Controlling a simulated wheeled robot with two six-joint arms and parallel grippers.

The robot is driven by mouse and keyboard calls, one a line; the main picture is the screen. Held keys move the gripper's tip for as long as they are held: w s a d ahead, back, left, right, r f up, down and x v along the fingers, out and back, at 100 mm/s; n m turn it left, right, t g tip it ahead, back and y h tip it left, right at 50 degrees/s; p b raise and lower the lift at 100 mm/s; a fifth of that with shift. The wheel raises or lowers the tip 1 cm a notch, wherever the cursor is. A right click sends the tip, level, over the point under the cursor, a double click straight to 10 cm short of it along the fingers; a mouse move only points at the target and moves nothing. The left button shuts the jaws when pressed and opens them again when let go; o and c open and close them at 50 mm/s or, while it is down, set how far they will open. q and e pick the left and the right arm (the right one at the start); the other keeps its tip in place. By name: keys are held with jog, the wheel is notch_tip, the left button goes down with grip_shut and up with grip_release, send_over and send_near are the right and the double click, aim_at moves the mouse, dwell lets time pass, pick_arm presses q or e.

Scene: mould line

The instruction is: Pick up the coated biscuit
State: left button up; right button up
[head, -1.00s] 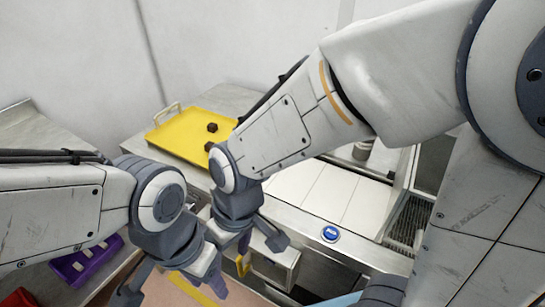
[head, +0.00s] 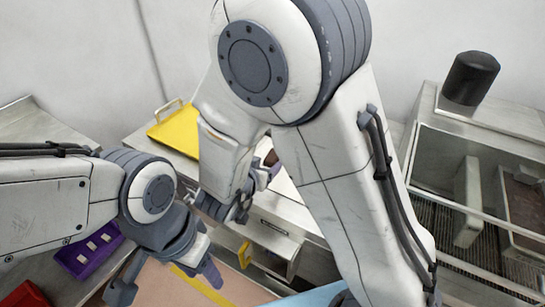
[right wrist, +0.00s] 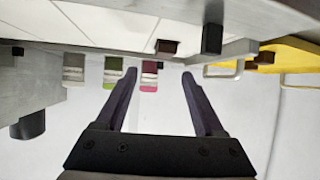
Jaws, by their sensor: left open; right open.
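Small dark brown blocks that look like coated biscuits show in the right wrist view: one (right wrist: 166,47) at the edge of a pale surface, and another (right wrist: 264,57) beside the yellow tray (right wrist: 290,58). My right gripper (right wrist: 159,74) is open and empty, and the first block appears beyond its fingertips, apart from them. In the head view my right arm hides most of the yellow tray (head: 176,131). A brown patch (head: 270,157) shows by my right gripper, partly hidden; I cannot tell what it is. My left gripper (head: 165,281) is open at lower left, away from the blocks.
A purple tray (head: 70,262) with several pale pieces lies at lower left. A machine with a glass-like front and a black cylinder (head: 471,78) on top stands at right. Red, green and grey labelled items line the wall in the right wrist view.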

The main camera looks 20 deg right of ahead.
aim_at(271, 157)
jog(key=x, duration=0.8)
jog(key=shift+a+f, duration=0.25)
jog(key=shift+a, duration=0.15)
jog(key=shift+c, duration=0.2)
grip_shut()
